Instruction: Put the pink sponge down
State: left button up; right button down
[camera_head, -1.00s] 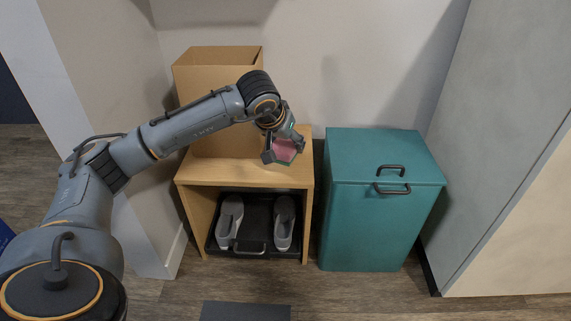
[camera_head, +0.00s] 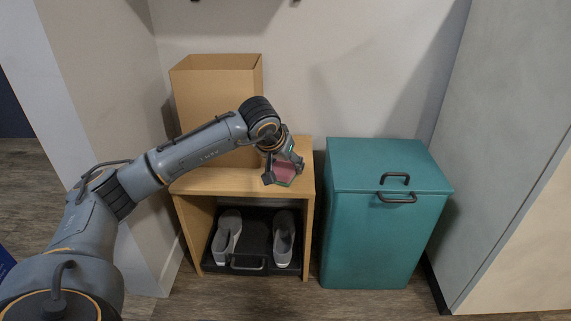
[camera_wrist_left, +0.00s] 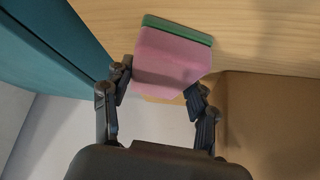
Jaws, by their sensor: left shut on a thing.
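The pink sponge (camera_head: 284,172) has a green layer on one face. My left gripper (camera_head: 283,178) is shut on it, above the right front part of the wooden bench top (camera_head: 222,182). In the left wrist view the sponge (camera_wrist_left: 170,62) sits between the two fingers of the left gripper (camera_wrist_left: 158,92), with its green side away from the palm. I cannot tell whether the sponge touches the bench top. My right gripper is not in view.
A tall open cardboard box (camera_head: 215,95) stands on the bench's back left. Grey shoes (camera_head: 228,232) lie on a black tray (camera_head: 248,262) in the bench's lower opening. A teal lidded bin (camera_head: 375,235) stands right of the bench. A wall is at the back.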

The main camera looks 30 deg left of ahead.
pick_arm(q)
jog(key=o, duration=1)
jog(key=shift+o, duration=0.2)
